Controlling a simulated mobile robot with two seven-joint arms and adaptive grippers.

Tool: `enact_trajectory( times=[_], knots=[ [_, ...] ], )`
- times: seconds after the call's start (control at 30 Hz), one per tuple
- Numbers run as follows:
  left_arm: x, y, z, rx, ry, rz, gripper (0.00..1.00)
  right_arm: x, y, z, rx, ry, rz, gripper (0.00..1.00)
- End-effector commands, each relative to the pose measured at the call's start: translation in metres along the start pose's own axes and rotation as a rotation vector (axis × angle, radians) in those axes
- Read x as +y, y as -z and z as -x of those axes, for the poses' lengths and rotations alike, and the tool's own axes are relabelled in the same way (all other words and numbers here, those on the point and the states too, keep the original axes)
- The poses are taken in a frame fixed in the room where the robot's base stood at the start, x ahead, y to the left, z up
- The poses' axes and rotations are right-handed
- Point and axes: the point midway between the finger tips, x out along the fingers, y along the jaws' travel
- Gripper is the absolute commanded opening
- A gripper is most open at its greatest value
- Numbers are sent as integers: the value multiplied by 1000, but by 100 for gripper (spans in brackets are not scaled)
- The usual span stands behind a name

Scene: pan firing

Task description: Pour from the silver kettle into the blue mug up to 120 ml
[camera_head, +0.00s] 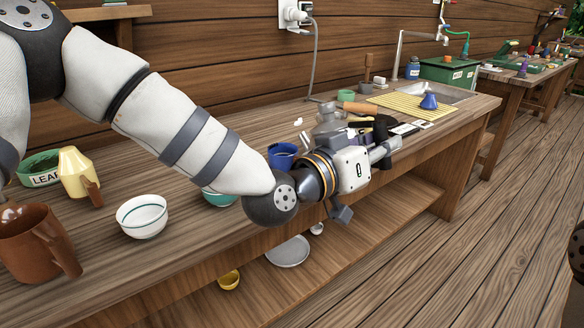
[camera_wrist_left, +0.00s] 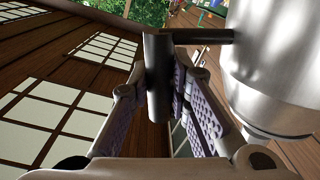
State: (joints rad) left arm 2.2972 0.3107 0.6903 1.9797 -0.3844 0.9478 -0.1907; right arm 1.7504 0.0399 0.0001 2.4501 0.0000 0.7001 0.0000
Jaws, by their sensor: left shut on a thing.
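My left gripper (camera_head: 385,150) reaches in from the left over the counter's front edge. In the left wrist view its fingers (camera_wrist_left: 165,95) are shut on the dark side handle (camera_wrist_left: 158,75) of the silver kettle. The kettle's shiny body (camera_wrist_left: 278,65) fills the right of that view. In the head view the kettle (camera_head: 328,122) shows just behind my wrist, partly hidden, and I cannot tell its tilt. The blue mug (camera_head: 282,156) stands on the counter to the left of the kettle, its lower part hidden by my arm. The mug's contents cannot be made out.
A white bowl (camera_head: 142,216), a brown mug (camera_head: 33,245) and a yellow pitcher (camera_head: 78,172) stand on the counter's left. A teal bowl (camera_head: 219,199) sits under my arm. A yellow drying mat (camera_head: 405,107) and sink (camera_head: 440,92) lie beyond. A shelf runs below.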

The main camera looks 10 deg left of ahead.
Motion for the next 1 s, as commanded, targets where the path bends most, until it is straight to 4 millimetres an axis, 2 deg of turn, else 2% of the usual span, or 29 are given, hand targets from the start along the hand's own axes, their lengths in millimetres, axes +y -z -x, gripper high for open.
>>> enact_trajectory(
  times=[1.0],
  knots=[
    [-29,7,1,6,0,-3,0,0,-6,-6,-24,-1,0,40]
  ],
)
